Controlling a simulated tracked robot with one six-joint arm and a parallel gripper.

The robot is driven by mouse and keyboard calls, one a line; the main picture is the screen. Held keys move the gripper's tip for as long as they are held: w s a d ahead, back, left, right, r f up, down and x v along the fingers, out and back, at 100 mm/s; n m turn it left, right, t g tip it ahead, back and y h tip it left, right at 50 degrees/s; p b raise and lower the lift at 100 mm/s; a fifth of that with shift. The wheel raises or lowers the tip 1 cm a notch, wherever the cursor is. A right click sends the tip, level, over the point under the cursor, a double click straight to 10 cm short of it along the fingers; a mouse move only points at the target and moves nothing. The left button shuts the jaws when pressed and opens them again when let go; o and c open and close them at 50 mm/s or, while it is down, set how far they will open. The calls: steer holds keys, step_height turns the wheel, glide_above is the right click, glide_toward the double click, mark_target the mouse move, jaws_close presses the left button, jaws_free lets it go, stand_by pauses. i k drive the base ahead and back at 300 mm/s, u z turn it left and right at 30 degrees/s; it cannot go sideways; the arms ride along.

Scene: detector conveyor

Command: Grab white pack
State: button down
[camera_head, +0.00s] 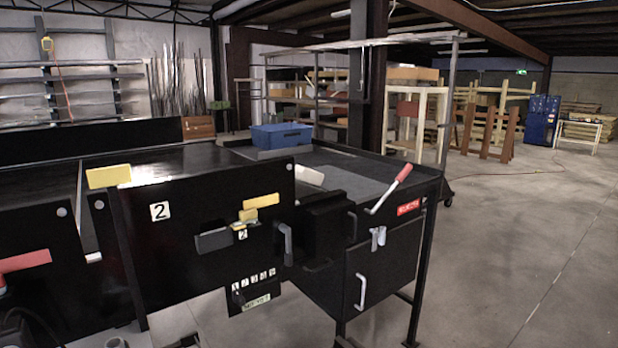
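A small white block-like object (309,175), which looks like the white pack, lies tilted on the dark conveyor table (345,170). It sits just right of the upright black front panel (205,225), whose edge may hide part of it. A black box-shaped part (327,220) stands just in front of and below it. My gripper cannot be made out in this view.
A blue crate (281,136) stands at the table's back. A red-handled lever (390,188) rises at the right front edge. Yellow handles (108,176) and levers stick out from the panels. The floor (530,240) to the right is clear.

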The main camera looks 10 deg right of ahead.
mark_target(307, 175)
steer(key=z, duration=1.45)
steer(key=i, duration=2.6)
steer(key=z, duration=0.05)
